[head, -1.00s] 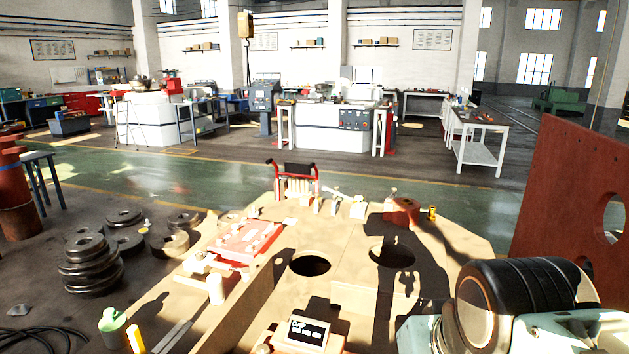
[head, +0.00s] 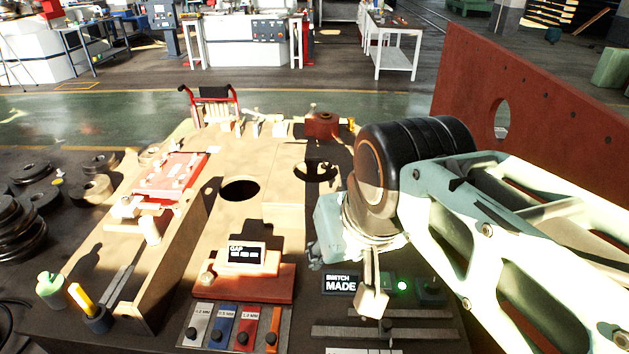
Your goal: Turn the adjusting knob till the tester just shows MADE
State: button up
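The tester's display (head: 341,284) reads SWITCH MADE, and a green lamp (head: 402,286) is lit to its right. A small dark knob-like part (head: 430,288) is right of the lamp, partly behind my arm; I cannot tell if it is the adjusting knob. My arm reaches in from the right. Its pale green end (head: 332,228) is left of the black wrist, above the tester. A pale block on a stem (head: 371,301) hangs in front of the tester. My gripper's fingers cannot be made out clearly.
A GAP display (head: 247,256) stands on a red-brown block left of the tester. Several labelled gauges (head: 235,328) lie in front. A large red plate (head: 540,110) stands at the right. Stacked dark rolls (head: 15,235) are at the left. The wooden bed has a round hole (head: 240,190).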

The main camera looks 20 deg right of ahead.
aim_at(431, 285)
jog(key=z, duration=1.35)
jog(key=k+l+u, duration=0.25)
jog(key=j+z, duration=0.5)
jog(key=j, duration=0.2)
